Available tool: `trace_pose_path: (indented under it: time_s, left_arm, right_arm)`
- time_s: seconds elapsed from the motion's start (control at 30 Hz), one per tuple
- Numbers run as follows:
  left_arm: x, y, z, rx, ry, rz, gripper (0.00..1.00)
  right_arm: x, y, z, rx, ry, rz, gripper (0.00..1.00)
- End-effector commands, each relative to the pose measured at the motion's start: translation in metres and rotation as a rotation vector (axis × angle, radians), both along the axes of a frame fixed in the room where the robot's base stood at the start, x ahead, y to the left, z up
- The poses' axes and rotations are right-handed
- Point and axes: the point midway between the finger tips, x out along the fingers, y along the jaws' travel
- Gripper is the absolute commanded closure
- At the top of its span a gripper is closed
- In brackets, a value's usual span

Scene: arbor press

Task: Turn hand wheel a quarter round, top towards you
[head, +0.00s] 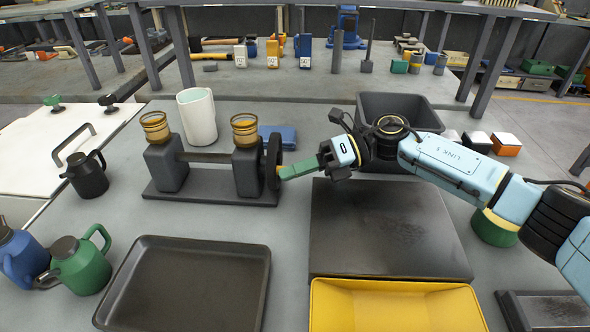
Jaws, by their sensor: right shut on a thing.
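The hand wheel (273,158) is a dark disc, seen nearly edge-on, at the right end of a dark two-post stand (210,190) on the grey bench. A green handle (298,170) sticks out from the wheel's right face, with a yellow-brass part at its wheel end. My right gripper (323,160) comes in from the right and is shut on the handle's outer end. The fingers are small and dark, partly merged with the handle. My left gripper is not in view.
A dark flat plate (385,230) lies below my right arm, with a yellow tray (395,305) in front. A black bin (400,110) stands behind the arm. A white cup (197,118) stands behind the stand, and a dark tray (185,285) lies in front.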

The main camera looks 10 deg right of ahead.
Motion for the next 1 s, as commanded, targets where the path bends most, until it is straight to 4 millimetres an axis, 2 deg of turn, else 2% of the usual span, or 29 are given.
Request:
trace_pose_path:
  time_s: [0.03,0.3,0.5,0.77,0.8,0.93,1.0]
  left_arm:
    - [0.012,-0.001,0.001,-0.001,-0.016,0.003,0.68]
    - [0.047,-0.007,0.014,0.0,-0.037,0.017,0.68]
    - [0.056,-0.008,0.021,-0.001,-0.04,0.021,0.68]
    - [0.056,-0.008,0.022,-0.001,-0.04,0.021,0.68]
    - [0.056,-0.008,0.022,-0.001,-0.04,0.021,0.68]
    - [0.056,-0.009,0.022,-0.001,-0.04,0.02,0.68]
    - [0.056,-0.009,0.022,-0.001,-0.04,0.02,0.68]
  right_arm:
    - [-0.001,0.0,-0.004,-0.007,-0.037,0.002,1.0]
    - [-0.002,0.0,-0.013,-0.045,-0.234,0.001,1.0]
    - [-0.002,0.0,-0.014,-0.058,-0.289,-0.001,1.0]
    - [-0.002,0.0,-0.014,-0.059,-0.291,-0.001,1.0]
    - [-0.002,0.0,-0.014,-0.058,-0.29,0.0,0.82]
    - [-0.002,0.0,-0.013,-0.058,-0.29,0.0,0.65]
    - [-0.002,0.0,-0.013,-0.058,-0.29,0.0,0.62]
